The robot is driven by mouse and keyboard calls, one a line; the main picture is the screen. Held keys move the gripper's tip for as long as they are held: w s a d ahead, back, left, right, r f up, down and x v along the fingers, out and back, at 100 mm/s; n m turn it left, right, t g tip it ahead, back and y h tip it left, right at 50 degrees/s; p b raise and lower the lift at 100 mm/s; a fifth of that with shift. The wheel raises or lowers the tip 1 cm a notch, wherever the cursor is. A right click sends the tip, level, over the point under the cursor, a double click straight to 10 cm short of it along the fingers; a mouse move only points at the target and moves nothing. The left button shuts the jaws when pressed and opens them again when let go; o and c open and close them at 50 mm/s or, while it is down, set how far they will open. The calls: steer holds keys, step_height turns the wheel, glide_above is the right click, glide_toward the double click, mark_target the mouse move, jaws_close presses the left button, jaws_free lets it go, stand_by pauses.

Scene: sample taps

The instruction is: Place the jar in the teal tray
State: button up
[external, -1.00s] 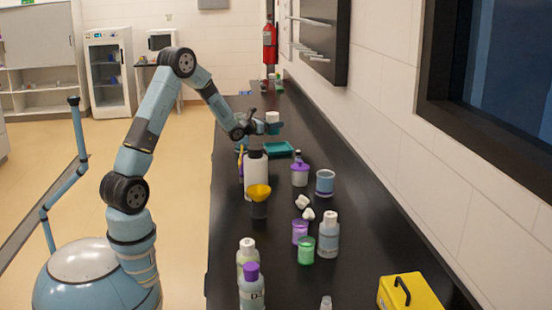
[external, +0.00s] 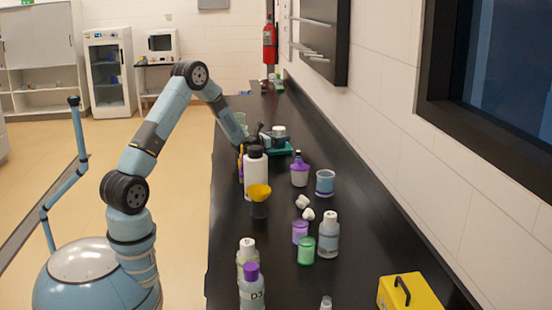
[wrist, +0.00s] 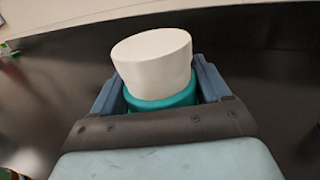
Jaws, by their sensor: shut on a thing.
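The jar has a white lid and a teal body. In the wrist view the jar (wrist: 153,62) stands between the two fingers of my gripper (wrist: 160,90), which is shut on it. I cannot tell whether the jar touches the tray floor.
The black bench beyond the tray is mostly clear.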

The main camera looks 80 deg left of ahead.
steer(key=shift+f, duration=0.1)
steer(key=shift+f, duration=0.2)
steer(key=o, duration=1)
steer(key=shift+s+r, duration=0.1)
steer(key=shift+r, duration=0.25)
steer(key=v, duration=1.1)
steer(key=shift+s+d, duration=0.2)
steer(key=shift+s, duration=0.15)
